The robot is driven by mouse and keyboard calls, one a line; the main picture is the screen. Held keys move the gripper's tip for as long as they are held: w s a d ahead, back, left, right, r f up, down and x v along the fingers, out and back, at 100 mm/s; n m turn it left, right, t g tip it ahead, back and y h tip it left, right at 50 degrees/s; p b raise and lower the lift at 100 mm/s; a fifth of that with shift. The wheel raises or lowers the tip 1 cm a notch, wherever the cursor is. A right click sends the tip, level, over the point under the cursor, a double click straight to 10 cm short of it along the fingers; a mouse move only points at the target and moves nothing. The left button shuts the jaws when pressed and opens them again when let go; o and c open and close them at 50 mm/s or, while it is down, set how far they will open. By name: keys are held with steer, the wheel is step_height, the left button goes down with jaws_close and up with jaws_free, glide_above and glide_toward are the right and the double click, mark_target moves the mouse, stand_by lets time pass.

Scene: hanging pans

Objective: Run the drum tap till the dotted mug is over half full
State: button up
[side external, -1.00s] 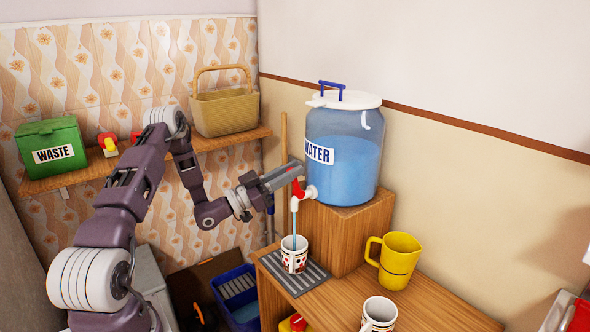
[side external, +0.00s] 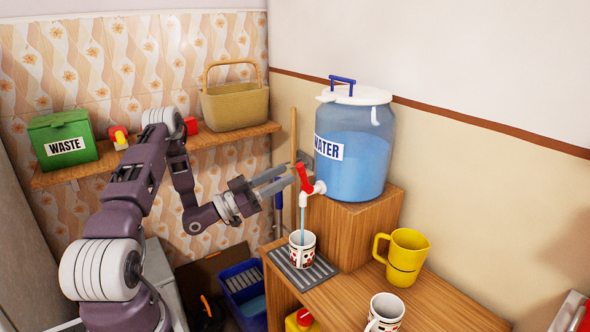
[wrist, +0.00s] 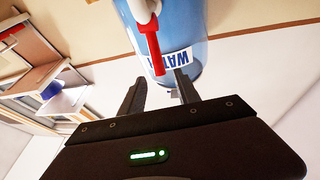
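The drum (side external: 356,155), labelled WATER, stands on a wooden block with blue water in it. Its white tap has a red handle (side external: 304,178), which also shows in the wrist view (wrist: 153,54). A blue stream (side external: 302,220) falls from the spout into a white mug with a red and dark pattern (side external: 302,254), upright on the drip tray (side external: 318,272). The water level inside it cannot be made out. My gripper (side external: 289,174) is open just left of the handle; in the wrist view its fingers (wrist: 160,90) are apart, with nothing held between them.
A yellow jug (side external: 403,260) stands right of the tray. A second patterned mug (side external: 385,313) is at the front of the wooden counter (side external: 350,300). A shelf holds a green WASTE box (side external: 62,140) and a basket (side external: 233,105). A blue crate (side external: 243,290) is below.

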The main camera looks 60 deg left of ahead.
steer(key=shift+s+a+f, duration=0.1)
steer(key=shift+s+f, duration=0.1)
steer(key=shift+s, duration=0.4)
steer(key=shift+r, duration=0.1)
steer(key=c, duration=0.3)
step_height(320, 180, up, 16)
steer(key=shift+r, duration=0.1)
jaws_close()
steer(key=w+d+f+m+g, duration=0.5)
steer(key=d+f+g, duration=0.15)
steer(key=f, duration=0.25)
steer(key=s+d+f+m+g+y, duration=0.1)
steer(key=d+f+m+g+y, duration=0.2)
steer(key=f+m, duration=0.45)
steer(key=s+d+f+m+g+y, duration=0.1)
steer(key=s+d+f+m+g, duration=0.15)
steer(key=f+m+g, duration=0.55)
step_height(320, 180, up, 10)
steer(key=a+r+m+t+y, duration=0.1)
steer(key=a+m+t+y, duration=0.15)
steer(key=m+y, duration=0.85)
steer(key=s+d+r+m+t+y, duration=0.2)
steer(key=d+r+y, duration=0.15)
steer(key=r, duration=0.45)
steer(key=s+d+r+m+t+y, duration=0.2)
steer(key=d+r+m+t+y, duration=0.15)
steer(key=r, duration=0.45)
steer(key=n+g, duration=0.1)
glide_toward(303, 175)
steer(key=x, duration=0.7)
